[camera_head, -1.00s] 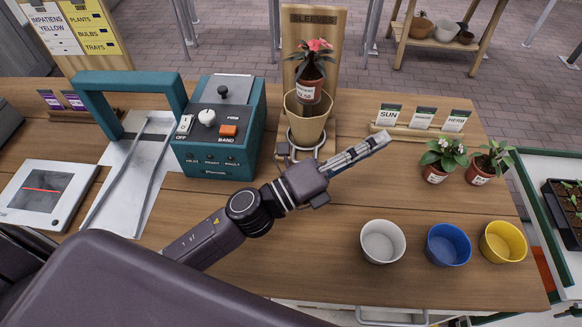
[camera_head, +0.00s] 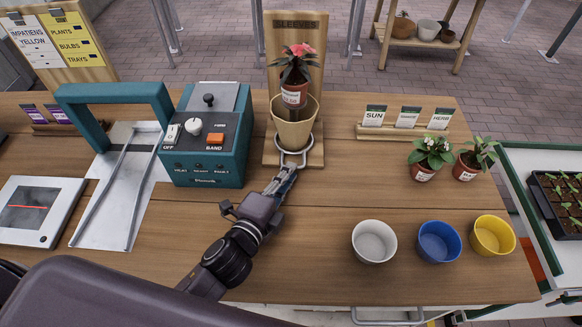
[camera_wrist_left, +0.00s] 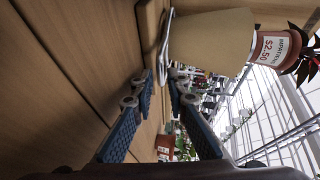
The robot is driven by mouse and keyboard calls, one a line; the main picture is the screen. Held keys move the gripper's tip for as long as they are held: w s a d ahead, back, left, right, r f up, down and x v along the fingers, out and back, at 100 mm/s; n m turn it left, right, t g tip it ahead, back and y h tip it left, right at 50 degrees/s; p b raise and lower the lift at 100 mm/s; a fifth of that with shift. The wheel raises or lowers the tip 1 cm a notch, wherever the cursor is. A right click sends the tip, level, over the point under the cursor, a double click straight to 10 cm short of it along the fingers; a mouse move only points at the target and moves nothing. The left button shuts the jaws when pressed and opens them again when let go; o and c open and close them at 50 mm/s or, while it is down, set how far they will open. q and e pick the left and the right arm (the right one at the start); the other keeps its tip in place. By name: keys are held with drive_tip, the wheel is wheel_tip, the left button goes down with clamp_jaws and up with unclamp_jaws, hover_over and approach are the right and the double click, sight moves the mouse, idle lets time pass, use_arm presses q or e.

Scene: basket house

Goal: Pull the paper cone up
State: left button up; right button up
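The tan paper cone (camera_head: 294,127) sits in a metal ring (camera_head: 296,161) on the wooden sleeves stand (camera_head: 291,40). A red-flowered potted plant (camera_head: 295,82) with a price label stands in the cone's top. In the left wrist view the cone (camera_wrist_left: 210,40) appears sideways, just ahead of the fingertips, with the plant's labelled pot (camera_wrist_left: 277,48) at its wide end. My left gripper (camera_head: 285,176) points at the ring from the front, below the cone. My right gripper is not in view.
A teal banding machine (camera_head: 206,145) stands close to the left of the cone. White (camera_head: 374,241), blue (camera_head: 439,242) and yellow (camera_head: 492,236) pots are at the front right. Two potted plants (camera_head: 430,157) stand farther right. The table between the stand and these pots is clear.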

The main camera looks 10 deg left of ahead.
use_arm(q)
drive_tip(key=shift+x, duration=1)
drive_tip(key=shift+c, duration=0.2)
clamp_jaws()
drive_tip(key=shift+r, duration=0.1)
wheel_tip(320, 180, up, 13)
drive_tip(key=p, duration=1.2)
drive_tip(key=shift+f, duration=0.25)
drive_tip(key=shift+w, duration=0.1)
